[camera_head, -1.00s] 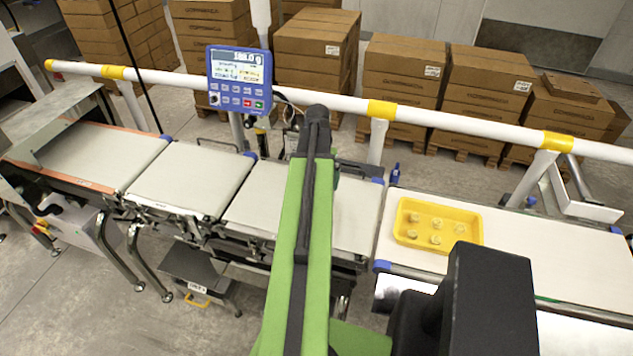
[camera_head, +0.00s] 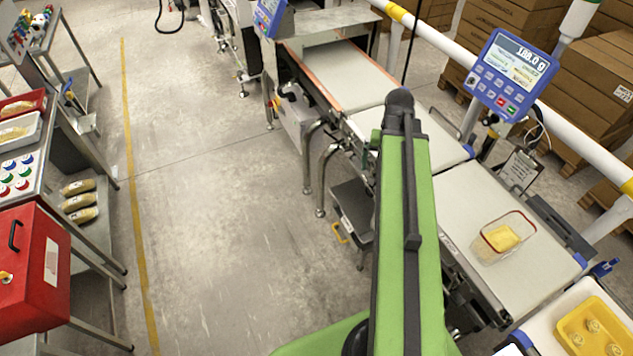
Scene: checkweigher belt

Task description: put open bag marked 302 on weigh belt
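My green arm (camera_head: 408,230) reaches up the middle of the view; my gripper cannot be seen. No marking 302 is legible anywhere. Several filled bags (camera_head: 79,200) lie on the lower shelf at the left, and pale bag-like packs lie in a red tray (camera_head: 38,98) and a white tray (camera_head: 35,130) above; I cannot tell whether any is open. Pale belt sections run from upper middle to lower right: one with orange-red edges (camera_head: 338,75), a middle one (camera_head: 432,140) and a near one (camera_head: 465,205). Which is the weigh belt is not marked.
A clear container (camera_head: 482,248) with yellow contents stands on the near belt. A blue display (camera_head: 512,72) reads about 188.0 g. A yellow tray (camera_head: 571,328) is at lower right. A red box (camera_head: 38,300) stands at lower left. The floor between is clear.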

